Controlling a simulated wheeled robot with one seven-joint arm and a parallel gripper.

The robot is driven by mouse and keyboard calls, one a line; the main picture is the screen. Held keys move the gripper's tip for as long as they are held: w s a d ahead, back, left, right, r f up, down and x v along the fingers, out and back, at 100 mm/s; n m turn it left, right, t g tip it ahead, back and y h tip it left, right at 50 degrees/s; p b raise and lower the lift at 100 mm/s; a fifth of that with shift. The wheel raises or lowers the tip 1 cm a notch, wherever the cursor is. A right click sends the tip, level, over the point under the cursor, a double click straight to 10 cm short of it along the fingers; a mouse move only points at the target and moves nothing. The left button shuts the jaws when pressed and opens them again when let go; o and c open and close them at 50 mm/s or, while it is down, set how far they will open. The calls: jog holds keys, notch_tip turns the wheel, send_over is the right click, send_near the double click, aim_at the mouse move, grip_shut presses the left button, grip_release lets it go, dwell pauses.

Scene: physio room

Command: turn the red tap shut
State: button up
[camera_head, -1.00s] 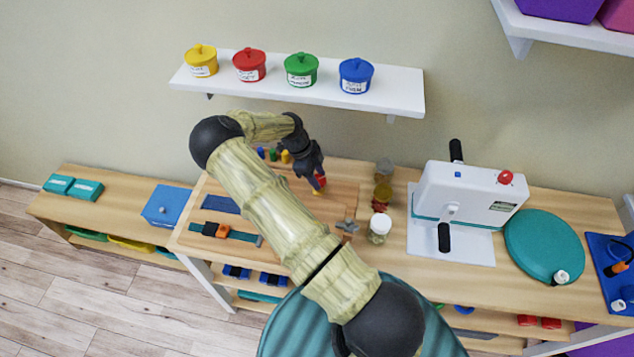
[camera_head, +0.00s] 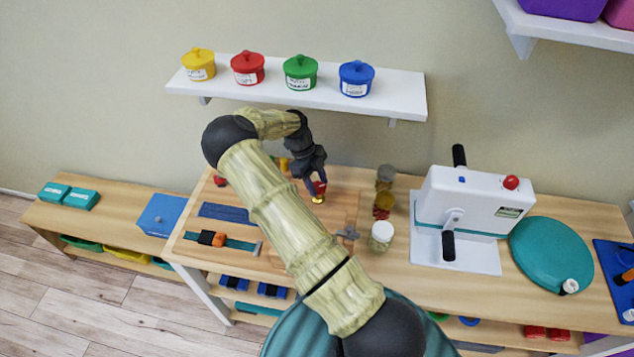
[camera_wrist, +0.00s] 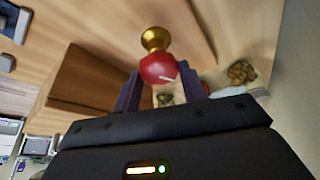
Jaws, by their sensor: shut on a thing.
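The red tap is a round red knob (camera_wrist: 158,68) with a pale line on it, on a brass-coloured base (camera_wrist: 154,38) in the wrist view. In the head view the red knob (camera_head: 319,186) shows small, with its brass part (camera_head: 318,199) below it, at the right part of a wooden board. My gripper (camera_wrist: 155,85) is shut on the red knob, with one dark finger on each side. In the head view my gripper (camera_head: 316,180) comes down on it from above, and its fingers partly hide it.
The wooden board (camera_head: 262,233) also carries a blue strip (camera_head: 229,213) and a teal strap (camera_head: 235,242). Small jars (camera_head: 381,235) stand to the right of the board. A white crank machine (camera_head: 470,207) stands further right. A shelf (camera_head: 250,98) with coloured pots hangs behind.

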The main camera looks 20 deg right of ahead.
jog(key=o, duration=1)
jog(key=shift+a+r+n+t+h+p, duration=0.15)
jog(key=shift+n+t+h+p, duration=0.15)
jog(key=shift+n+p, duration=0.75)
jog(key=n+t+h+p, duration=0.1)
jog(key=n+p, duration=0.3)
jog(key=shift+s+n, duration=0.15)
jog(key=shift+n, duration=0.2)
jog(key=n+t+p, duration=0.1)
jog(key=n+p, duration=0.1)
jog(key=p, duration=0.1)
jog(key=n+t+p, duration=0.1)
jog(key=n+p, duration=0.2)
jog(key=p, duration=0.1)
jog(key=shift+s+t, duration=0.15)
jog(key=shift+t, duration=0.15)
jog(key=shift+f+n+t+p, duration=0.2)
jog(key=shift+n+t+p, duration=0.15)
jog(key=shift+n, duration=0.85)
jog(key=n+b, duration=0.1)
jog(key=b, duration=0.1)
jog(key=n+t+b, duration=0.1)
jog(key=shift+s+f+b, duration=0.1)
jog(key=shift+f+b, duration=0.15)
jog(key=shift+b, duration=0.15)
jog(key=n+b, duration=0.1)
jog(key=b, duration=0.1)
jog(key=shift+b, duration=0.3)
